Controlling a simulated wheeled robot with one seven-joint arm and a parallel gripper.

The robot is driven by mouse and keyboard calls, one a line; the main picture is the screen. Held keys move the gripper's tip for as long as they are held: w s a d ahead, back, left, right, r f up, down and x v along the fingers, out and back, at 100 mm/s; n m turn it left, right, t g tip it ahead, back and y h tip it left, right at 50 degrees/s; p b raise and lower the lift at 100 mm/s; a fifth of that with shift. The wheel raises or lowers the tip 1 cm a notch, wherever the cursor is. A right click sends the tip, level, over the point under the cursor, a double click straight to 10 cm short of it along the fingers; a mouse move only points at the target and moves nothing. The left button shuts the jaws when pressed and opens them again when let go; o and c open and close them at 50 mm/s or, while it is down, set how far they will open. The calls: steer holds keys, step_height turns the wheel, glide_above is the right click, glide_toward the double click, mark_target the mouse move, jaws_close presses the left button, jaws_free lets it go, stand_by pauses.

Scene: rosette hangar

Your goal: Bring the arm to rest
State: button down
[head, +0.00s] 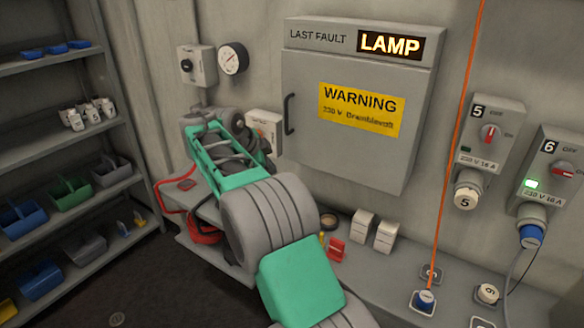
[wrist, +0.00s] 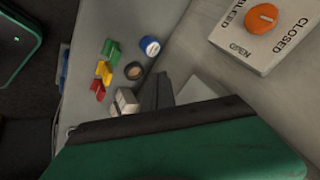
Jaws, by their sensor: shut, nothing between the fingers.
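My arm rises from the bottom of the head view and reaches to the left over the bench (head: 390,285), with its green frame in front of the wall. My gripper, shut and empty, shows as dark fingers (wrist: 164,90) in the wrist view, over the bench surface. Part of my green wrist housing fills the bottom of that view. In the head view the arm hides the fingertips.
An orange knob (wrist: 262,17) sits on a plate marked CLOSED. Near it on the bench are coloured blocks (wrist: 103,72), a blue-lidded round item (wrist: 149,46) and white boxes (wrist: 126,101). A grey WARNING cabinet (head: 350,150) is behind; shelves (head: 70,130) stand left. An orange cord (head: 459,130) hangs at right.

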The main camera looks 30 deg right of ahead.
steer(key=w+a+r+p, duration=0.1)
steer(key=a+r+p, duration=0.3)
steer(key=a+r, duration=0.3)
steer(key=s+a+f+n+g+y, duration=0.1)
steer(key=a+f+n, duration=0.3)
steer(key=f+n, duration=0.4)
steer(key=s+a+f+n+y, duration=0.1)
steer(key=a+f+n+y, duration=0.15)
steer(key=f+n, duration=0.55)
steer(key=s+a+f+n+g+y, duration=0.1)
steer(key=s+a+n, duration=0.25)
steer(key=s, duration=0.55)
steer(key=s+a+f+n+y, duration=0.1)
steer(key=s+a+f+n, duration=0.2)
steer(key=s, duration=0.5)
steer(key=s+a+r+y, duration=0.2)
steer(key=s+r, duration=0.3)
steer(key=s, duration=0.7)
step_height(320, 180, up, 7)
steer(key=w+t, duration=0.1)
steer(key=t, duration=0.2)
steer(key=shift+w+d+t+h, duration=0.25)
steer(key=shift+d+t+h, duration=0.1)
steer(key=shift+d+t, duration=0.05)
